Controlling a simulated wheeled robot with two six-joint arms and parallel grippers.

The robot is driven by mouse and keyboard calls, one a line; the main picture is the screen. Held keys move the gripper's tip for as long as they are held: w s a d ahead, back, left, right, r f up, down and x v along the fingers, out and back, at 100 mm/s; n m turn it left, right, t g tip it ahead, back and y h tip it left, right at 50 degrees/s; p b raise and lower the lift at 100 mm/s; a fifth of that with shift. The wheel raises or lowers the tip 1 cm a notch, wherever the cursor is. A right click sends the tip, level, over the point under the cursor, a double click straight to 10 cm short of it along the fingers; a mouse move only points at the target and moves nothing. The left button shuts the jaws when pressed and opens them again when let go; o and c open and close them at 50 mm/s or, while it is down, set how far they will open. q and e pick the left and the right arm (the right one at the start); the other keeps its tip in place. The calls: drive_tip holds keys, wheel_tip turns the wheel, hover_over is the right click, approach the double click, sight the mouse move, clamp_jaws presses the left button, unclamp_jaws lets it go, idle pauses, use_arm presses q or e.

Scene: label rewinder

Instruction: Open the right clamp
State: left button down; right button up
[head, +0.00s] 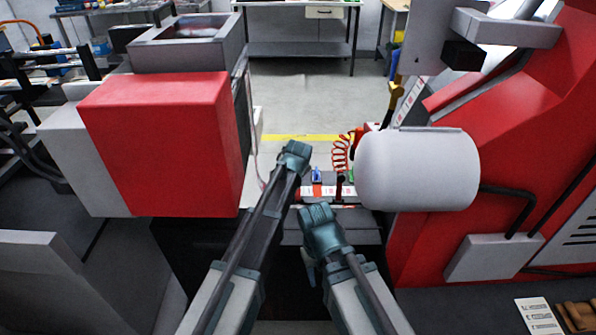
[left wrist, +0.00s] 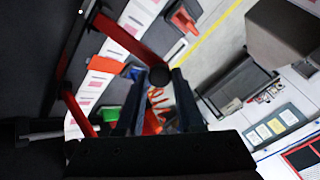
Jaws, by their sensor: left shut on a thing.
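My left gripper (head: 293,155) is over the strip of labels (head: 325,192) between the two machine bodies. In the left wrist view, its two fingers stand on either side of the black ball knob (left wrist: 159,76) of a red clamp lever (left wrist: 128,38) and are shut on it. A second red bar (left wrist: 77,110) lies beyond, near the labels. In the head view, a dark upright knob (head: 341,182) shows right of the gripper. I cannot tell from it which clamp is held. My right gripper (head: 318,214) is lower and nearer; its finger opening is not clear.
A white cylinder (head: 418,168) on the red machine (head: 500,120) stands close on the right. A red box (head: 160,140) stands on the left. Small blue (head: 316,174) and green (head: 351,175) pieces and a coiled red cord (head: 341,153) are by the labels.

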use_arm(q)
drive_tip(key=s+t, duration=0.1)
drive_tip(key=s+t+b, duration=0.1)
drive_tip(key=s, duration=0.1)
drive_tip(key=s+r+b, duration=0.1)
drive_tip(key=shift+s+t, duration=0.35)
drive_tip(key=shift+t, duration=0.05)
use_arm(e)
wheel_tip(320, 180, down, 3)
drive_tip(key=shift+f, duration=0.1)
idle(0.7)
use_arm(q)
drive_tip(key=c, duration=0.5)
unclamp_jaws()
drive_tip(key=shift+c, duration=0.2)
